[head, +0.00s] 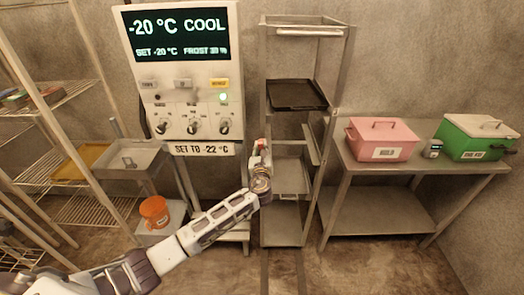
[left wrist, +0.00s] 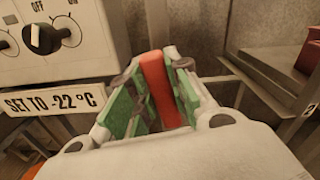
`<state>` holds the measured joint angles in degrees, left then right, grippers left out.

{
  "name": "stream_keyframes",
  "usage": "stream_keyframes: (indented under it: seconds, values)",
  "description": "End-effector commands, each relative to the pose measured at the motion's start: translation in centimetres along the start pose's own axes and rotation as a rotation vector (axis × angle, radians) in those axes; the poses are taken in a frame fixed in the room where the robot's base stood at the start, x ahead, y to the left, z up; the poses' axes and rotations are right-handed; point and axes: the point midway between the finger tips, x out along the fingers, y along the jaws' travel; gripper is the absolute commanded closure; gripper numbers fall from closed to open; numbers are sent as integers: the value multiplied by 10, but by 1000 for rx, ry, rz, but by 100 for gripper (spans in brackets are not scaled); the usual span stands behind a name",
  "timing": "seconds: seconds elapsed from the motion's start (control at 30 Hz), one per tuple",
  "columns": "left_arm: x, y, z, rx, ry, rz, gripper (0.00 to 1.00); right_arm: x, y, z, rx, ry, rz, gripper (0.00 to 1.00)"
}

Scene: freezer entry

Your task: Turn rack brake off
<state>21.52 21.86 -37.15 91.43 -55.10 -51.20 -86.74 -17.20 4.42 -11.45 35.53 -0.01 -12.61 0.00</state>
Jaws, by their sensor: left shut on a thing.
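The tall metal rack (head: 282,225) stands upright against the back wall in the middle of the head view. My left gripper (head: 261,165) is at the rack's left front post, about halfway up. In the left wrist view, a red-orange bar, apparently the brake lever (left wrist: 158,85), stands between the green-padded fingers of the left gripper (left wrist: 160,95). The gripper is shut on it. The gripper hides most of the lever in the head view, and its lower end is hidden in the wrist view. My right gripper is not in view.
A control panel (head: 185,90) reading -20 °C hangs left of the rack, with a SET TO -22 °C label (head: 203,149) below. A black tray (head: 296,95) lies on the rack. A table (head: 350,160) at right holds pink (head: 382,143) and green (head: 470,145) boxes.

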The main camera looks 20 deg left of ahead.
Motion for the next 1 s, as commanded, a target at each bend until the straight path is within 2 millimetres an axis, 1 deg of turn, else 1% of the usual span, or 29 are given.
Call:
stream_keyframes:
  seconds: [0.33, 0.47, 0.57, 0.73, 1.0]
  values:
    - [0, 4, -3, -310, 0, 0, 100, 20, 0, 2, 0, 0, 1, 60]
    - [0, 6, -4, -434, -1, 1, 100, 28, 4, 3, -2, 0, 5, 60]
    - [0, 7, -4, -530, -1, 0, 100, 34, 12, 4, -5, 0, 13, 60]
    - [0, 9, -6, -690, -1, 1, 100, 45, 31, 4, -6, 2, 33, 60]
    - [0, 12, -8, -941, -1, 1, 100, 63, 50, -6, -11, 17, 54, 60]
